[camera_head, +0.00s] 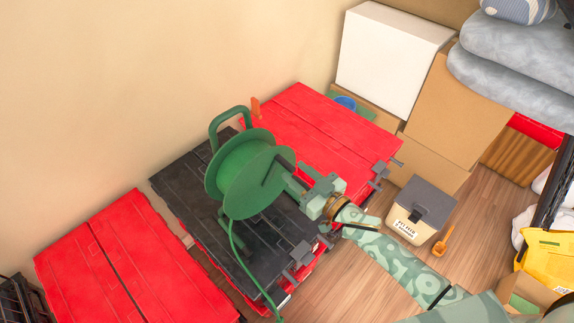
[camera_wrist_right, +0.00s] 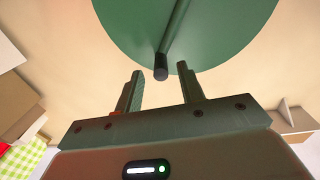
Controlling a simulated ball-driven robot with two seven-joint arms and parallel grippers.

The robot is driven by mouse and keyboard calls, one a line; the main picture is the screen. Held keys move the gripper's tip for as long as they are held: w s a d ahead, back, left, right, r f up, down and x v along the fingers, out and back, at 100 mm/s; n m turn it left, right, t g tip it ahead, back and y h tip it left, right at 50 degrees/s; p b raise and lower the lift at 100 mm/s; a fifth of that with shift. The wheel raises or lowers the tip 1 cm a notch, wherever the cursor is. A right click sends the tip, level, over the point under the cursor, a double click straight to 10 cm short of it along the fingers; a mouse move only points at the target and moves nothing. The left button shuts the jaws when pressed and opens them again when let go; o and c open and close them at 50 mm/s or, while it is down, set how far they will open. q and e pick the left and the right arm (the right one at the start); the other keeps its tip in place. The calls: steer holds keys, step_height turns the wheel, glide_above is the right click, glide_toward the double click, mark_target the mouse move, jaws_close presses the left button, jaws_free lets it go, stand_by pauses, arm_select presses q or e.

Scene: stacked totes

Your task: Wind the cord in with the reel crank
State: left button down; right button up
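The green cord reel (camera_head: 243,165) stands on a black tote lid (camera_head: 190,185), with a hoop handle at its back. Its green cord (camera_head: 238,258) hangs from the drum down over the lid's front. The crank (camera_head: 269,174) is a dark arm across the reel's disc; in the right wrist view its black-tipped handle (camera_wrist_right: 161,73) points toward me. My right gripper (camera_head: 288,178) is at the reel's right side, facing the disc. In the right wrist view the gripper (camera_wrist_right: 160,78) is open, its fingers apart on either side of the handle tip, with visible gaps. My left gripper is not in view.
Red totes (camera_head: 140,262) stand left of the reel and another red lid (camera_head: 320,125) lies behind it to the right. A grey-lidded box (camera_head: 421,208) and an orange scoop (camera_head: 443,243) are on the wooden floor. Cardboard boxes (camera_head: 460,105) fill the back right.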

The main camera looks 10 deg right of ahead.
mark_target(288, 167)
steer(key=x, duration=0.4)
steer(key=shift+f+b, duration=0.1)
steer(key=shift+b, duration=0.25)
steer(key=shift+w+a, duration=0.2)
jaws_close()
steer(key=shift+d, duration=0.1)
